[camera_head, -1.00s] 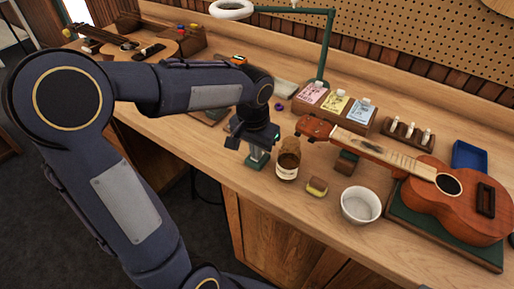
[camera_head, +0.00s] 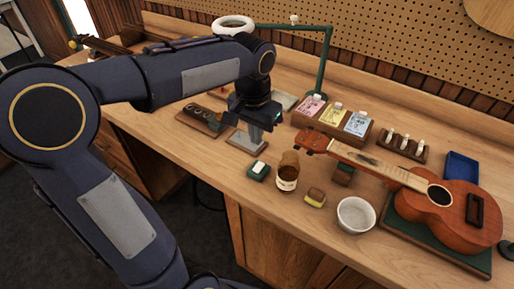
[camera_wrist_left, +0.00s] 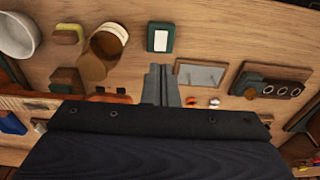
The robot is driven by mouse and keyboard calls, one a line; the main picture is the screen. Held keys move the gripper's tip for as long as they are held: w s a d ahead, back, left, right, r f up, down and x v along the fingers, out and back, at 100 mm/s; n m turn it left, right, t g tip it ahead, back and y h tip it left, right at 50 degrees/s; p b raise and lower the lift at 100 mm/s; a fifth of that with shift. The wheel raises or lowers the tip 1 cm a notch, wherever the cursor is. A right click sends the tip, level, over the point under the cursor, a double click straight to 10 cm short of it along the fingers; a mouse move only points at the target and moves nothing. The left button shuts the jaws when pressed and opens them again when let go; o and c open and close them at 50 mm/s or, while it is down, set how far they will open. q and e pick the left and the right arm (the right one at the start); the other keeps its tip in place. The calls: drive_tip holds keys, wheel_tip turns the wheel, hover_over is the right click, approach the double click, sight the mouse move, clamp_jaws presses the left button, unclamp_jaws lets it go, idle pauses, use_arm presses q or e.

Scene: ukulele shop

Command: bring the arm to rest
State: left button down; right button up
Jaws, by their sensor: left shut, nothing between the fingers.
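My left arm comes in from the left of the head view, over the workbench. Its gripper (camera_head: 255,133) points down with its fingers together and empty, above the bench around a grey plate (camera_head: 240,146). In the left wrist view the closed fingers (camera_wrist_left: 160,72) lie between the green block with a white top (camera_wrist_left: 160,37) and the arm's dark body. That block (camera_head: 258,170) sits on the bench in front of the gripper, apart from it. My right gripper is in neither view.
A green lamp (camera_head: 325,60) and card holder (camera_head: 335,118) stand behind.

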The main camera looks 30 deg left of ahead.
use_arm(q)
drive_tip(key=shift+s+r, duration=0.15)
drive_tip(key=shift+r, duration=0.6)
drive_tip(key=shift+s+r, duration=0.15)
drive_tip(key=shift+r, duration=0.6)
drive_tip(key=s+d+f+n+t+h, duration=0.1)
drive_tip(key=s+d+f+t+h, duration=0.1)
drive_tip(key=s, duration=0.6)
drive_tip(key=s+d+f+n+t+h, duration=0.1)
drive_tip(key=s+f, duration=0.3)
drive_tip(key=s, duration=0.5)
drive_tip(key=shift+s+d+f+n+t+h, duration=0.15)
drive_tip(key=shift+d+f+n+t+h, duration=0.2)
drive_tip(key=shift+d+t, duration=0.4)
drive_tip(key=shift+a, duration=0.2)
